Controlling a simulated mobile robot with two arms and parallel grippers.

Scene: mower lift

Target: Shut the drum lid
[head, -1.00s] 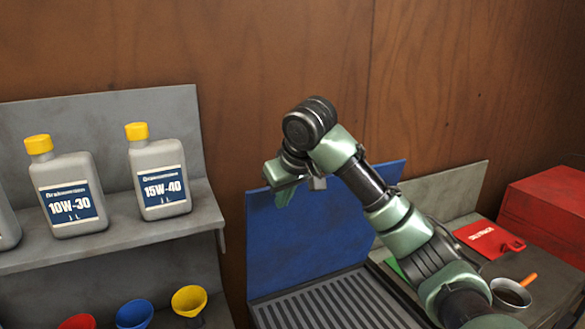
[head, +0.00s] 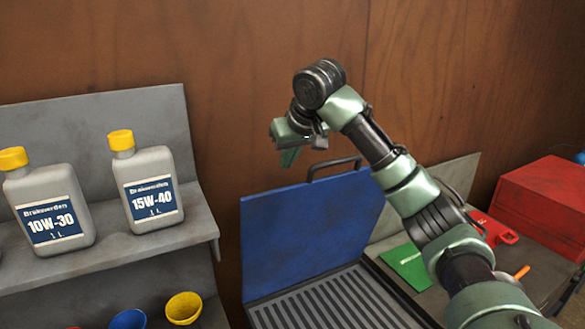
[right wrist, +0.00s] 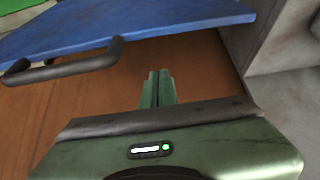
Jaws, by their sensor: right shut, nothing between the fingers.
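The drum lid is the blue panel (head: 305,225), standing raised at the back of a drum with a grey ribbed grate (head: 330,305). A dark handle (head: 335,166) sits on the lid's top edge. My right gripper (head: 288,157) is shut and empty, above the lid's top edge and left of the handle, in front of the brown wall. In the right wrist view the shut fingers (right wrist: 158,85) point toward the wall, apart from the lid (right wrist: 150,25) and its handle (right wrist: 75,68). My left gripper is not in view.
A grey shelf (head: 130,243) at left holds bottles marked 10W-30 (head: 50,210) and 15W-40 (head: 148,190), with blue (head: 128,320) and yellow (head: 184,308) funnels below.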

